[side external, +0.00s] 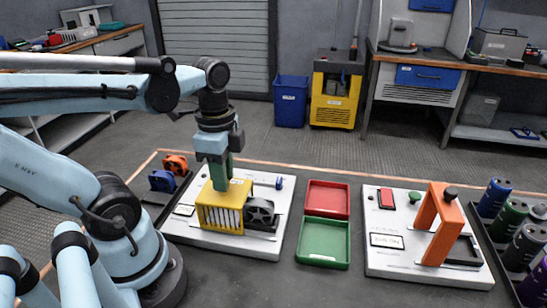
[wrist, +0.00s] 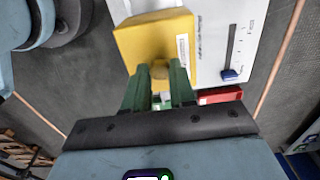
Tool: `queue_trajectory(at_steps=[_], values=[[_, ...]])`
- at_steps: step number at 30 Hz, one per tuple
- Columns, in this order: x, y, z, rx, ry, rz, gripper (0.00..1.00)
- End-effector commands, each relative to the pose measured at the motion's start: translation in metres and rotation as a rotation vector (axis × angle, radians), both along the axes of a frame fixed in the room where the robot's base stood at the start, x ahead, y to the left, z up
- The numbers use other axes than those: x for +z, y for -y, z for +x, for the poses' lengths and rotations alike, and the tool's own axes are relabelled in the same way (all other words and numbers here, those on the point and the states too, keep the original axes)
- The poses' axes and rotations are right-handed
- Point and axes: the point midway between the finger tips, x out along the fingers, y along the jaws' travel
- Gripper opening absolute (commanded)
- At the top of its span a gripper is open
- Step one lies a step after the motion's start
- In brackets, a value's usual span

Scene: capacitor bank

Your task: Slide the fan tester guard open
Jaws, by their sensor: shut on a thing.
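The fan tester guard (side external: 222,208) is a yellow box with a slotted front on the left white board (side external: 272,245). The dark fan (side external: 260,211) shows just right of the guard in the side view. My gripper (side external: 220,182) comes down from above onto the top of the guard. In the wrist view, the green fingers of my gripper (wrist: 160,74) are closed around a small knob (wrist: 160,71) at the edge of the yellow guard (wrist: 152,40). Whatever lies under the guard is hidden.
A blue slider (wrist: 230,75) sits in a slot on the board. Red (side external: 327,199) and green (side external: 324,242) trays lie right of the board. Further right is a second white board (side external: 395,262) with an orange arch (side external: 438,222). Orange and blue parts (side external: 162,181) stand at the left.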

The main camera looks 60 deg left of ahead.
Motion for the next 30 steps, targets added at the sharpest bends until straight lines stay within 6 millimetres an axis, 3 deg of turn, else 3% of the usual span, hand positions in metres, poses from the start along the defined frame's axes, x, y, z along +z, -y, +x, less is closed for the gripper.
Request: queue_trajectory(at_steps=[28, 29, 30], values=[[0.001, -0.023, -0.021, 0.002, -0.001, 0.006, 0.0], [0.001, -0.023, -0.021, 0.002, -0.001, 0.006, 0.27], [0.001, -0.023, -0.021, 0.002, -0.001, 0.006, 0.33]])
